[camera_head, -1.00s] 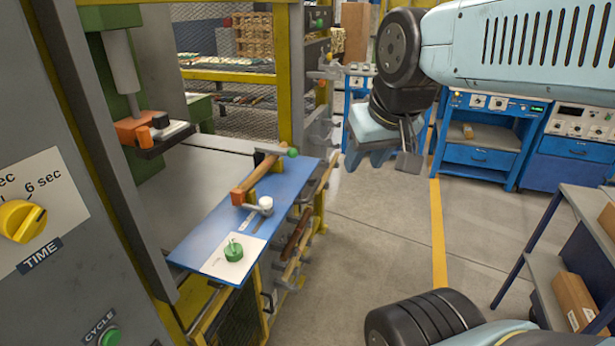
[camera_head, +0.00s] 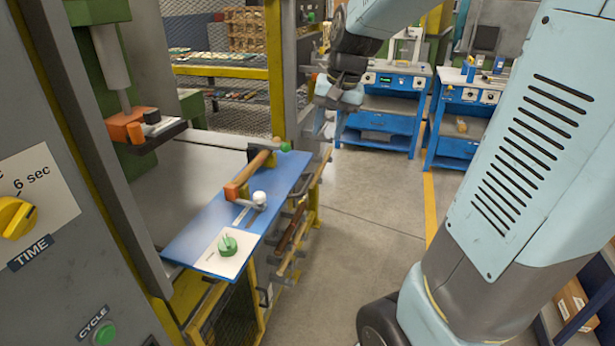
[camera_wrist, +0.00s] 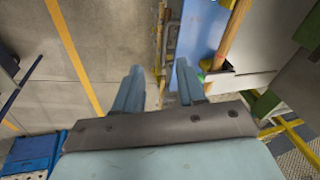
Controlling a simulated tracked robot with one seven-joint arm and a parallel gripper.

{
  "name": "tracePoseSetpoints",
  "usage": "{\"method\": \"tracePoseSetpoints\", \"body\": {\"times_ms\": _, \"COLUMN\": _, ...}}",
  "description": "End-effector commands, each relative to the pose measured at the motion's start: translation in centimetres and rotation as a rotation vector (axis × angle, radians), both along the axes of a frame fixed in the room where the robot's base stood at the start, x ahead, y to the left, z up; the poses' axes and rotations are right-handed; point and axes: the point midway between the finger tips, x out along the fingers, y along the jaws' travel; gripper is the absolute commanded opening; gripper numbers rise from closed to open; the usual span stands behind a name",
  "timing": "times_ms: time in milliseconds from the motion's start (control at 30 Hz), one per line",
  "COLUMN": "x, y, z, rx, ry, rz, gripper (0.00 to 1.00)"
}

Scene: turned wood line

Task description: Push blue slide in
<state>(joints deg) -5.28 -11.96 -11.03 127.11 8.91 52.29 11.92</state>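The blue slide (camera_head: 192,238) is a flat blue plate sticking out of the machine's opening in the head view. It carries a wooden bar (camera_head: 250,171) in holders, a white ball knob (camera_head: 260,198) and a green knob (camera_head: 228,245) on a white panel. In the wrist view part of the slide (camera_wrist: 195,25) shows at the top, beyond my fingertips and to their right. My gripper (camera_wrist: 158,68) has its two fingers apart with nothing between them. In the head view my gripper (camera_head: 338,95) is beyond and right of the slide's far end, apart from it; its fingers are indistinct there.
A grey machine panel with a yellow TIME dial (camera_head: 14,216) and green CYCLE button (camera_head: 105,333) stands at left. An orange press part (camera_head: 126,124) hangs over the opening. Tools hang on the rack (camera_head: 292,225) below the slide. Floor (camera_head: 375,210) right of it is clear.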

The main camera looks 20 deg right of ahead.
Motion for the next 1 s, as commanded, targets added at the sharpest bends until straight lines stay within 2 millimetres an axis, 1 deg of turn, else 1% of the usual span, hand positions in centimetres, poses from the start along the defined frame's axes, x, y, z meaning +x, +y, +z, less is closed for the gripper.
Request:
{"method": "tracePoseSetpoints", "body": {"times_ms": 33, "x": 1.5, "y": -0.2, "z": -0.9, "rx": 0.009, "ry": 0.027, "rz": -0.025, "gripper": 0.4}}
{"method": "tracePoseSetpoints", "body": {"times_ms": 200, "x": 5.4, "y": -0.8, "z": -3.3, "rx": 0.035, "ry": 0.092, "rz": -0.113, "gripper": 0.4}}
{"method": "tracePoseSetpoints", "body": {"times_ms": 300, "x": 7.2, "y": -1.0, "z": -4.6, "rx": 0.042, "ry": 0.122, "rz": -0.155, "gripper": 0.4}}
{"method": "tracePoseSetpoints", "body": {"times_ms": 400, "x": 8.5, "y": -1.2, "z": -5.6, "rx": 0.046, "ry": 0.143, "rz": -0.185, "gripper": 0.4}}
{"method": "tracePoseSetpoints", "body": {"times_ms": 533, "x": 9.4, "y": -1.4, "z": -6.4, "rx": 0.048, "ry": 0.158, "rz": -0.209, "gripper": 0.4}}
{"method": "tracePoseSetpoints", "body": {"times_ms": 667, "x": 9.7, "y": -1.4, "z": -7.0, "rx": 0.049, "ry": 0.161, "rz": -0.215, "gripper": 0.4}}
{"method": "tracePoseSetpoints", "body": {"times_ms": 767, "x": 9.7, "y": -1.2, "z": -8.0, "rx": 0.049, "ry": 0.162, "rz": -0.215, "gripper": 0.4}}
{"method": "tracePoseSetpoints", "body": {"times_ms": 1000, "x": 10.1, "y": -0.6, "z": -12.0, "rx": 0.048, "ry": 0.163, "rz": -0.215, "gripper": 0.4}}
